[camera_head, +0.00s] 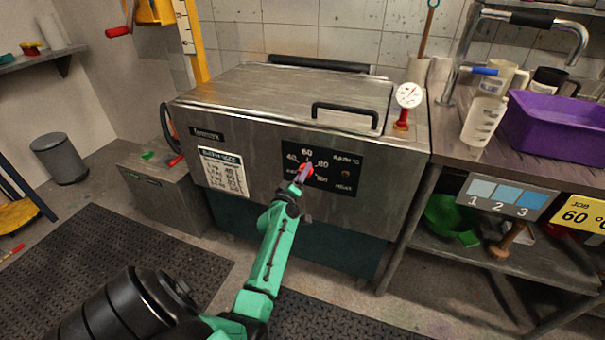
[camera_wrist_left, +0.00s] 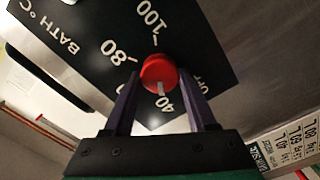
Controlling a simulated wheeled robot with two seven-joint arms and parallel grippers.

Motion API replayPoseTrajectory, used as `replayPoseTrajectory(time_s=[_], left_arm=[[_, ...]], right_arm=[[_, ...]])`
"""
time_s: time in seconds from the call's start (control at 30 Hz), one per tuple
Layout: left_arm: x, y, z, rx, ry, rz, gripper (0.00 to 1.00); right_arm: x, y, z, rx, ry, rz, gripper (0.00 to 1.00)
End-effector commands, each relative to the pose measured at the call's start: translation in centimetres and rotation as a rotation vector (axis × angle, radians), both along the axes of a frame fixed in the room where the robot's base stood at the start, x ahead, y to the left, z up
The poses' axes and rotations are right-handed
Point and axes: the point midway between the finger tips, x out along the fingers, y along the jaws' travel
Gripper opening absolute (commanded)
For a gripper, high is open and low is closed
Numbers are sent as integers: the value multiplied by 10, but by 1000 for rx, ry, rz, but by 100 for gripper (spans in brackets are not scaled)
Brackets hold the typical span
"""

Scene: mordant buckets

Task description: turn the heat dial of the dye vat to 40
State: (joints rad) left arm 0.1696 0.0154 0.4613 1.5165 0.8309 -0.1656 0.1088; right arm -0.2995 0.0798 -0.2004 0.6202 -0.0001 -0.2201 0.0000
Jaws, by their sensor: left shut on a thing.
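The dye vat (camera_head: 265,120) is a large steel box with a lid against the tiled wall. Its black dial panel (camera_head: 345,172) carries white numbers and the red heat dial (camera_head: 306,173). My left gripper (camera_head: 301,176) reaches the dial from the front. In the left wrist view, its two fingers (camera_wrist_left: 160,95) are shut on the sides of the red dial (camera_wrist_left: 158,70). The dial's pale pointer (camera_wrist_left: 161,88) points down in that view, towards the 40 mark (camera_wrist_left: 167,103). The 80, 100 and OFF marks show around it; the 60 is hidden there. My right gripper is not in view.
A dial thermometer (camera_head: 408,96) stands at the vat's right end. To the right, a counter holds a purple tub (camera_head: 556,125) and a measuring jug (camera_head: 483,120). A grey bin (camera_head: 59,158) stands at left. Dark mats (camera_head: 120,262) lie on the floor in front.

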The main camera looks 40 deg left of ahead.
Motion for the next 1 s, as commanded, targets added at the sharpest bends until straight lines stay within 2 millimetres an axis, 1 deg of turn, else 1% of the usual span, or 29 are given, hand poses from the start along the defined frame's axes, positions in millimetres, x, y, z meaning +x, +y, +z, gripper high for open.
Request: replayPoseTrajectory(time_s=[0.23, 0.63, 0.67, 0.7, 0.73, 1.0], left_arm=[[0, 0, 0, -45, -16, 1, 1], [0, 1, 0, -50, -18, 1, 1], [0, 1, 0, -50, -18, 1, 68], [0, 1, 0, -49, -18, 1, 84], [0, 1, 0, -49, -18, 1, 87], [0, 0, 0, -49, -18, 1, 87]], right_arm=[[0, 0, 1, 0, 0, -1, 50], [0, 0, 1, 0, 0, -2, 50], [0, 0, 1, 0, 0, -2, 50], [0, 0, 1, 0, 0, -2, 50], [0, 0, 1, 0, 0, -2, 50], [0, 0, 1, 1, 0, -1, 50]])
